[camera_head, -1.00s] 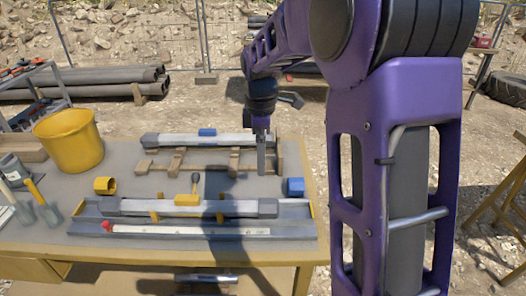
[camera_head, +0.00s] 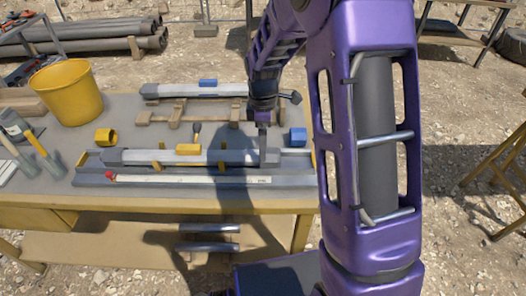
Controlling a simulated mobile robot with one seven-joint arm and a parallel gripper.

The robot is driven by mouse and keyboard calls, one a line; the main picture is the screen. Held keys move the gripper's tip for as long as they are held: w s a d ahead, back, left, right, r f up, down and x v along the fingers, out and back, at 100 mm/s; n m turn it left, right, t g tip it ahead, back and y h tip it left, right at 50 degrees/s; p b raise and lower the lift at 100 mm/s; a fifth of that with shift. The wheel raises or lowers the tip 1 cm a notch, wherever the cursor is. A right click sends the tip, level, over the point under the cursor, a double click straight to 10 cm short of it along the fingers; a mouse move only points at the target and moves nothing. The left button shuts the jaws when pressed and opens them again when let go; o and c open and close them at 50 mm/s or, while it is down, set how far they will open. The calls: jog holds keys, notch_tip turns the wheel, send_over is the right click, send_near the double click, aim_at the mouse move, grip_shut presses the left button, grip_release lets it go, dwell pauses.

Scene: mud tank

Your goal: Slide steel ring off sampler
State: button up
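The front sampler (camera_head: 215,157) is a pale grey tube with a yellow band (camera_head: 188,149). It lies level across yellow supports over a long grey tray (camera_head: 225,181). Its right end carries a darker grey, ring-like piece (camera_head: 271,158), perhaps the steel ring; a similar piece (camera_head: 111,157) is at the left end. My gripper (camera_head: 263,158) points down at the right end, and its fingers overlap that piece in the picture. I cannot tell whether they touch it or how far apart they are.
A yellow bucket (camera_head: 66,92) stands at the back left of the table. A loose yellow ring (camera_head: 105,136) and a blue one (camera_head: 297,137) lie on the table. A white rod with a red end (camera_head: 190,179) lies in the tray. Metal tubes (camera_head: 208,228) are on the lower shelf.

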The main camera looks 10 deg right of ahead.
aim_at(270, 158)
jog(key=shift+f, duration=2.15)
grip_shut()
